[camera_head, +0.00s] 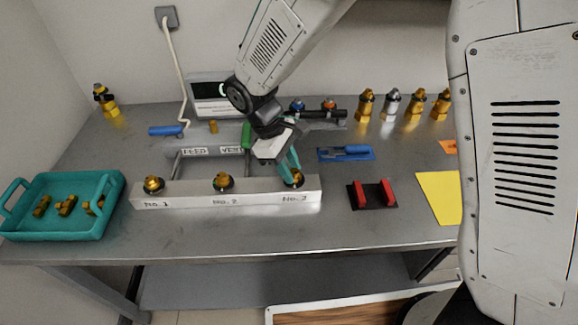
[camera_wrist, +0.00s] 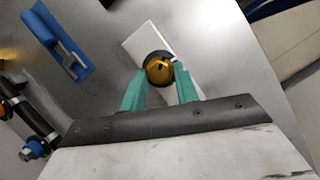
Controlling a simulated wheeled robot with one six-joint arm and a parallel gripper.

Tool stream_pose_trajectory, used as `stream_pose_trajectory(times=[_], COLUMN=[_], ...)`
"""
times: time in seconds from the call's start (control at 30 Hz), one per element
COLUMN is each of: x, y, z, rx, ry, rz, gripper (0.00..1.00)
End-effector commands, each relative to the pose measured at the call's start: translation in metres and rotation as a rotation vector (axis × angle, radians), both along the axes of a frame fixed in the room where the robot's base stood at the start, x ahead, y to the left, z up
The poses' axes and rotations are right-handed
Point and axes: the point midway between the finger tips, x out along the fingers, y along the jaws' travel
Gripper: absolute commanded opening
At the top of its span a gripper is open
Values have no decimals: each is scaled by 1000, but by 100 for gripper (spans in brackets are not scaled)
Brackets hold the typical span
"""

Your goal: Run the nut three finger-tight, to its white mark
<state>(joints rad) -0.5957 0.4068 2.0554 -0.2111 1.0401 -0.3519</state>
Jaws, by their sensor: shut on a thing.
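A pale bar (camera_head: 180,197) on the bench carries three brass nuts in a row, labelled No. 1, No. 2 and No. 3. Nut three (camera_head: 297,178) is at the right end. It also shows in the wrist view (camera_wrist: 159,70), brass, in a dark round seat at the end of the bar. My gripper (camera_head: 292,169), with teal fingers, is shut on nut three; its fingers (camera_wrist: 160,85) sit on either side of it. Nut one (camera_head: 153,184) and nut two (camera_head: 223,181) stand free. I cannot make out a white mark on nut three.
A teal tray (camera_head: 62,232) with brass fittings stands at the left. A black stand with red posts (camera_head: 371,196), a blue tool (camera_head: 346,153) and a yellow sheet (camera_head: 440,197) lie to the right. Several fittings (camera_head: 391,104) line the back. A FEED/VENT frame (camera_head: 210,151) is behind the bar.

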Motion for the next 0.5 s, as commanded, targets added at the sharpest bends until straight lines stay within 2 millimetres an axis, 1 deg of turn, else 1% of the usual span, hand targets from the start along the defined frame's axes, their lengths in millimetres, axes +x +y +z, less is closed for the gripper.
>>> stream_pose_trajectory(times=[0.3, 0.5], x=[4, 5], y=[-2, -3], z=[1, 1], rx=[1, 1], ry=[-1, -2], rz=[-273, -420], gripper=[8, 8])
